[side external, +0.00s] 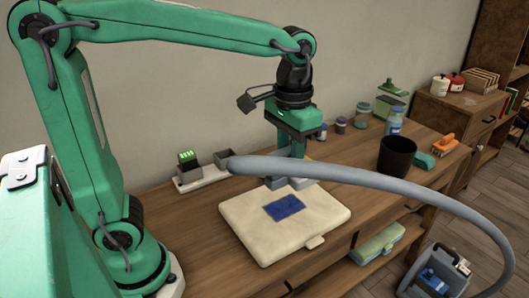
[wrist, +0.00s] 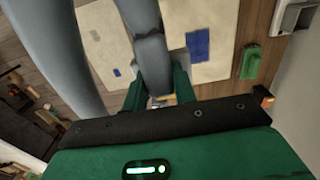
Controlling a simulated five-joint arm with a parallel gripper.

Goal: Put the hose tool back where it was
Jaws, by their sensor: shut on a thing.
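My gripper (side external: 289,172) is shut on the grey hose tool and holds it above the back edge of a cream case or pad on the table. In the wrist view the tool (wrist: 152,55) sits between my green fingers. The thick grey hose (side external: 400,184) passes in front of my gripper and arcs right and down towards a grey-blue machine (side external: 436,275) on the floor. The hose partly hides the tool in the side view. I cannot tell whether the tool touches the surface below.
The cream case (side external: 245,228) bears a blue patch (side external: 284,207). A black cup (side external: 397,156), a blue-white bottle (side external: 396,126), jars and an orange tool (side external: 441,144) stand at the right.

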